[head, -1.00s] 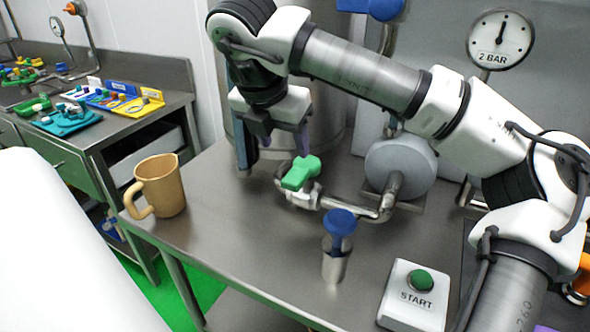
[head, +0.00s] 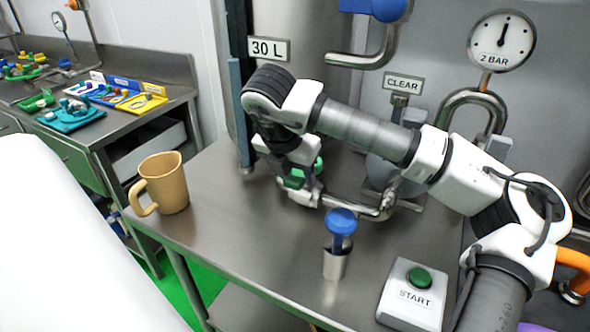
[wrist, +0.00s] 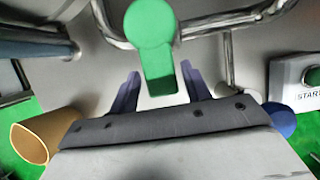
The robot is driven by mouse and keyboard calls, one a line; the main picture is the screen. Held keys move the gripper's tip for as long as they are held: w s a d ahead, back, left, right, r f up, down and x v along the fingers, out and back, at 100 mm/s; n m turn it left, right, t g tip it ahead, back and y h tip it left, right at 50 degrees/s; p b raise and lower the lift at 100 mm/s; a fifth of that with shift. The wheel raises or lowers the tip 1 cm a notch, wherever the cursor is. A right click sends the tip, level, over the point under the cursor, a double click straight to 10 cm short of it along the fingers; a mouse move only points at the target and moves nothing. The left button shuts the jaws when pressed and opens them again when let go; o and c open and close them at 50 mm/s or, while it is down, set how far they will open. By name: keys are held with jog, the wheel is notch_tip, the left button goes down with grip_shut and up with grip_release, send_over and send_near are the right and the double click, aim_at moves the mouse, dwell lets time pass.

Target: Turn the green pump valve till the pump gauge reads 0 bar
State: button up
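The green pump valve handle (wrist: 150,30) shows whole in the wrist view; its narrow end lies between my two fingers. My gripper (wrist: 160,70) is open, with a gap visible on both sides of the handle. In the head view my gripper (head: 300,172) comes down over the green valve (head: 292,181) and hides much of it. The round white pump gauge (head: 501,41) at the upper right is labelled 2 BAR, and its needle points about straight up.
A START button box (head: 413,296) is at the front right and a tan jug (head: 163,184) at the left. Steel pipes (head: 470,97) and a CLEAR sign (head: 403,84) are behind.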

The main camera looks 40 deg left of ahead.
grip_shut()
